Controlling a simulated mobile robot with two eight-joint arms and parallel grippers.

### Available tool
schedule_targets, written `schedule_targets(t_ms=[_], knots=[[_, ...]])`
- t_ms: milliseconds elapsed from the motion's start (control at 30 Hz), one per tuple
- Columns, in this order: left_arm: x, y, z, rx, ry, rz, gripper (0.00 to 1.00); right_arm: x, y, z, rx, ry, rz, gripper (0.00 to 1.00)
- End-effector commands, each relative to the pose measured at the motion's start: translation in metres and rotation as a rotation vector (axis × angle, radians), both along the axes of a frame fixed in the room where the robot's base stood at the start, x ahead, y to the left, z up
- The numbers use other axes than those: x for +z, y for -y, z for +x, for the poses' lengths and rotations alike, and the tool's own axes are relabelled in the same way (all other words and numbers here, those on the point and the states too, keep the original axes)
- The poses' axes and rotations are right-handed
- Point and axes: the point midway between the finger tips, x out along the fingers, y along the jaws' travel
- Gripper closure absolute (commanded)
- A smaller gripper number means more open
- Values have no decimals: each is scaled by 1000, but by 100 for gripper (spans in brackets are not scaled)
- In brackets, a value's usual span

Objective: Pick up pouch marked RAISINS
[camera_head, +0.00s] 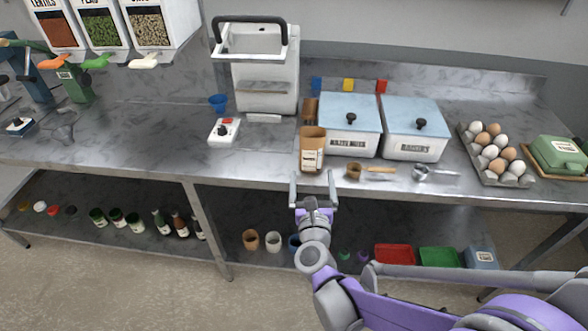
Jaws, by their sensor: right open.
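A brown kraft pouch (312,143) with a white label stands upright near the counter's front edge; the label is too small to read. My right gripper (313,184) is open and empty, with its two fingers spread and pointing toward the pouch. It shows just below the pouch in the picture, apart from it at the counter's front edge. My left gripper is not in view.
A lidded bin labelled RAISINS (415,149) and another lidded bin (351,145) stand right of the pouch. A white machine (265,75) stands behind left. The counter (170,125) has free room at left.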

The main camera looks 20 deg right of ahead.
Motion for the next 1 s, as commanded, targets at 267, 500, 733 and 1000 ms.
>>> schedule_targets(t_ms=[267,500,733,1000], knots=[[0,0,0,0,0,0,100,-3,20,25,-30,25,48,0],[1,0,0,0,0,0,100,-3,31,48,-26,24,46,0],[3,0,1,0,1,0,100,-5,42,75,-28,23,44,0],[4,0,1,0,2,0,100,-6,52,96,-26,23,45,0]])
